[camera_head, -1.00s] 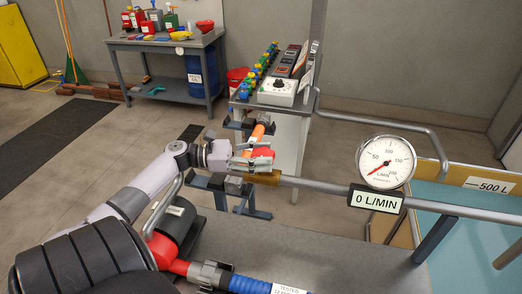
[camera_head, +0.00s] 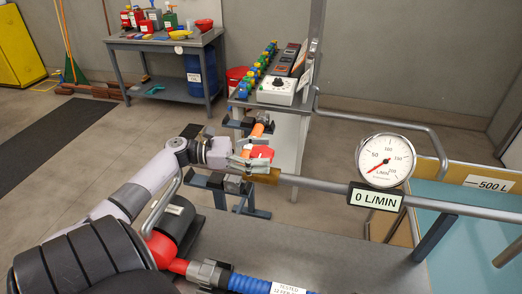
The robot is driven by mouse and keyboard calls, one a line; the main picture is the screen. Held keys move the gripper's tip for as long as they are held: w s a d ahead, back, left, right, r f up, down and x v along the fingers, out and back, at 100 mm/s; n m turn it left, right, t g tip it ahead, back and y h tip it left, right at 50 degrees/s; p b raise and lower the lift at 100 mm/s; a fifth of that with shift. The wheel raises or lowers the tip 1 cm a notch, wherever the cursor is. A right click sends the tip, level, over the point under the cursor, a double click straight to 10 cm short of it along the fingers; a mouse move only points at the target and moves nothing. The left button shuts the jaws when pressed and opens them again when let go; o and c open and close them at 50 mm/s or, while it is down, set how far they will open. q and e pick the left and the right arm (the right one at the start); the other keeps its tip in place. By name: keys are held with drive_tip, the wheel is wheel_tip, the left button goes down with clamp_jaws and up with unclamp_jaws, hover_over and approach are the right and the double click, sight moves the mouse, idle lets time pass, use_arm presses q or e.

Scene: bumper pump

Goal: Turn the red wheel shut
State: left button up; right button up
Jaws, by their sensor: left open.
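The red wheel (camera_head: 262,152) is on the valve at the brass end of the grey pipe. It is partly hidden behind my left gripper (camera_head: 254,162). My left arm comes in from the left, and its gripper is open at the wheel's near side; I cannot tell whether the fingers touch it. The round flow gauge (camera_head: 385,160) has its red needle near the low end. The label under it (camera_head: 375,197) reads 0 L/MIN. My right gripper does not show.
The grey pipe (camera_head: 320,186) runs right from the valve towards a tank marked 500 L (camera_head: 490,184). A control box (camera_head: 277,91) stands on a bench behind. A blue hose (camera_head: 250,284) lies in front. A workbench (camera_head: 165,42) with bottles is at the back left.

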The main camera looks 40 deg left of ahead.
use_arm(q)
drive_tip(key=shift+s+a, duration=0.1)
drive_tip(key=v, duration=1.2)
idle(0.4)
